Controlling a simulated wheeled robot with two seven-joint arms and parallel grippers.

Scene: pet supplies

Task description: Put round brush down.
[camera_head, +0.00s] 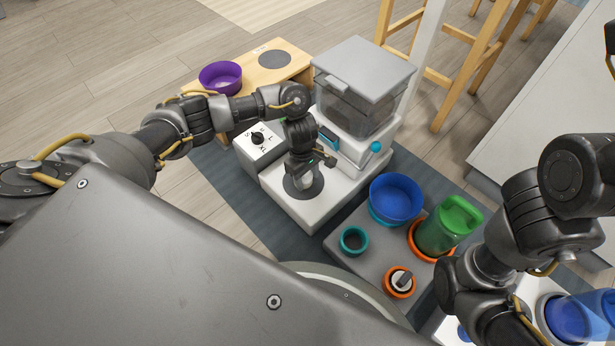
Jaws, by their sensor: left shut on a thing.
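My left gripper (312,165) points down over the dark round pad (289,191) on the front of the white feeder base. It is shut on the round brush (305,181). Only a small pale part of the brush shows below the fingers; the rest is hidden by the hand. I cannot tell whether the brush touches the pad. My right arm comes in at the right, and its fingers do not show.
The feeder's clear bin (358,95) stands just behind the left hand, with a dial box (260,147) to its left. A grey tray (348,264) holds a blue bowl (396,198), teal cup (353,241), green bottle (450,226) and orange ring holder (399,294). A purple bowl (220,77) sits on a wooden stand.

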